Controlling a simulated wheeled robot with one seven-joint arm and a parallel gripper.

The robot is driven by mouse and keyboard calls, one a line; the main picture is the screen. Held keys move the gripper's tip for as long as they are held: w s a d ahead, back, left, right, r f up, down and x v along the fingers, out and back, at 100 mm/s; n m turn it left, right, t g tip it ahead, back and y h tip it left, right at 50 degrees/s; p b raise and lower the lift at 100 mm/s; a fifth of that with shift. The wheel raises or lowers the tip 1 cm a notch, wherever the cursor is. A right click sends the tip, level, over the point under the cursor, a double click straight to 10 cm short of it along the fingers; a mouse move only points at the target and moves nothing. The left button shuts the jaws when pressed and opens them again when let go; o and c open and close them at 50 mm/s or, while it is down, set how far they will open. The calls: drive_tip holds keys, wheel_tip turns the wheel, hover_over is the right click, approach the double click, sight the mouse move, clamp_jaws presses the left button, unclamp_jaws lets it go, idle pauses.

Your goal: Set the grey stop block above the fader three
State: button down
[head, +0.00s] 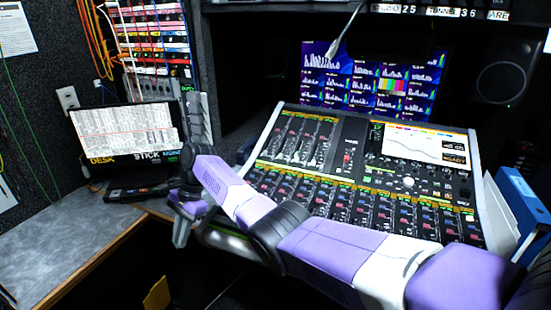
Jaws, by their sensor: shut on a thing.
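My gripper (182,233) hangs at the left end of my purple arm, left of the mixing console (275,120) and near the right end of the grey desk. It points down and is shut on a small grey piece that looks like the stop block; its outline is mostly hidden by the fingers. The console has a bank of faders (305,137) at its upper left and rows of coloured channel strips below. The fader numbers are too small to read, so I cannot tell which is fader three. My forearm covers the console's lower left edge.
A tilted screen (125,130) stands on the grey desk (60,245), with a dark device (140,189) in front of it. A patch panel with cables (155,50) rises behind. A monitor (370,78) stands behind the console. Blue and white binders (520,200) stand at its right.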

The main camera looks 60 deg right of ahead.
drive_tip(key=s+d+r+m+t+h+p, duration=0.1)
drive_tip(key=s+d+r+m+h+p, duration=0.1)
drive_tip(key=d, duration=0.6)
drive_tip(key=s+d+r+m+t+h+p, duration=0.1)
drive_tip(key=s+d+r+m+h+p, duration=0.1)
drive_tip(key=s+d+r+m+p, duration=0.2)
drive_tip(key=s+d+r+m+t+h+p, duration=0.1)
drive_tip(key=s+d+m+p, duration=0.6)
drive_tip(key=d, duration=0.7)
drive_tip(key=s+r+m+h, duration=0.1)
drive_tip(key=s+r+m, duration=0.1)
drive_tip(key=s, duration=0.2)
drive_tip(key=shift+s+d+r+m+p, duration=0.2)
drive_tip(key=shift+s+m+p, duration=0.1)
drive_tip(key=shift+m+p, duration=0.1)
drive_tip(key=shift+r+p, duration=0.15)
drive_tip(key=shift+p, duration=0.15)
drive_tip(key=shift+d+f+b, duration=0.2)
drive_tip(key=shift+f+b, duration=0.75)
drive_tip(key=shift+f, duration=0.5)
drive_tip(key=shift+d+f+b, duration=0.15)
drive_tip(key=shift+f+b, duration=0.75)
drive_tip(key=shift+f, duration=0.65)
drive_tip(key=shift+p, duration=0.9)
drive_tip(key=shift+d+f+b, duration=0.15)
drive_tip(key=shift+f+b, duration=0.5)
drive_tip(key=shift+f, duration=0.3)
drive_tip(key=shift+r+p, duration=0.2)
drive_tip(key=shift+p, duration=0.1)
